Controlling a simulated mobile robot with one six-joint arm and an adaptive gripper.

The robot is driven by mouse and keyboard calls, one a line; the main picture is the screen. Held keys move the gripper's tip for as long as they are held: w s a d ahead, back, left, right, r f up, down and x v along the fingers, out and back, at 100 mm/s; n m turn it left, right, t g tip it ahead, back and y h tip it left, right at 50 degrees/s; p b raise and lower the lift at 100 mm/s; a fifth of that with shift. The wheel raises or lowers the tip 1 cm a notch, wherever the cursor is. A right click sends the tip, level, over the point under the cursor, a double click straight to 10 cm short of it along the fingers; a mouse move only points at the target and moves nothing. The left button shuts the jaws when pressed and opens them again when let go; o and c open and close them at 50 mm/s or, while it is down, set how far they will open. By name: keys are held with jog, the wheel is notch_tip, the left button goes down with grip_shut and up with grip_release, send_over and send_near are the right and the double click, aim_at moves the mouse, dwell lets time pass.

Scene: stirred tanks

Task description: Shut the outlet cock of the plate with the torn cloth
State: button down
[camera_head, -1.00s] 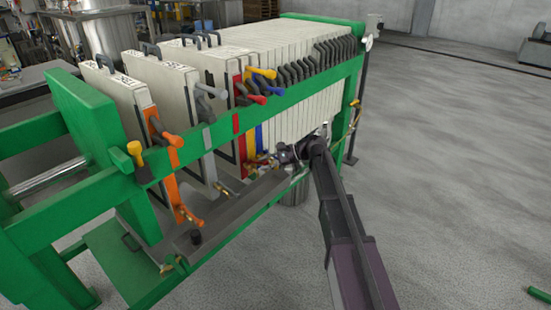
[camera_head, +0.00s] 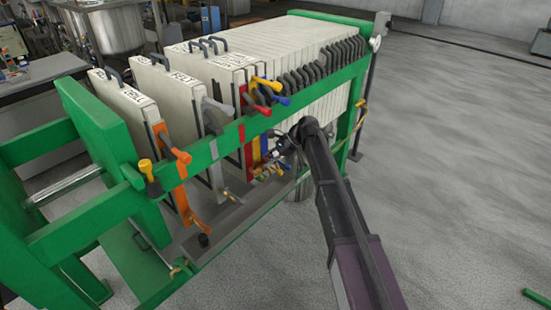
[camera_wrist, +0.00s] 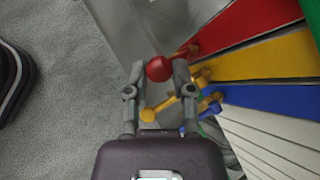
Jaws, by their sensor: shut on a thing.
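In the wrist view my gripper (camera_wrist: 159,66) is shut on the red ball knob (camera_wrist: 159,68) of the red plate's outlet cock, at its fingertips. The red strip (camera_wrist: 245,25) lies to its right. The yellow cock knob (camera_wrist: 148,115) sits lower between the fingers, and the blue cock (camera_wrist: 209,105) lies to the right of them. In the head view my gripper (camera_head: 280,150) is low at the press side, partly hidden by my arm. The orange cock (camera_head: 193,221) and the grey plate's cock (camera_head: 232,196) are farther left. I cannot make out a torn cloth.
The green side rail (camera_head: 225,140) runs above the cocks, with coloured handles along it. A grey trough (camera_head: 225,225) lies below the outlets. The pale plates (camera_head: 290,50) are packed toward the back. The floor (camera_head: 450,180) at the right is mostly clear.

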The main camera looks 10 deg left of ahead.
jog(key=shift+s+a+r+g+h+p, duration=0.1)
jog(key=shift+a+r+g+h+p, duration=0.05)
jog(key=shift+a+h+p, duration=0.2)
jog(key=shift+s+a+r+g+h+p, duration=0.15)
jog(key=shift+a+h, duration=0.1)
jog(key=shift+a, duration=0.2)
jog(key=shift+c, duration=2.2)
grip_release()
jog(key=shift+w+a+f, duration=0.1)
jog(key=shift+a, duration=0.05)
jog(key=shift+d, duration=0.3)
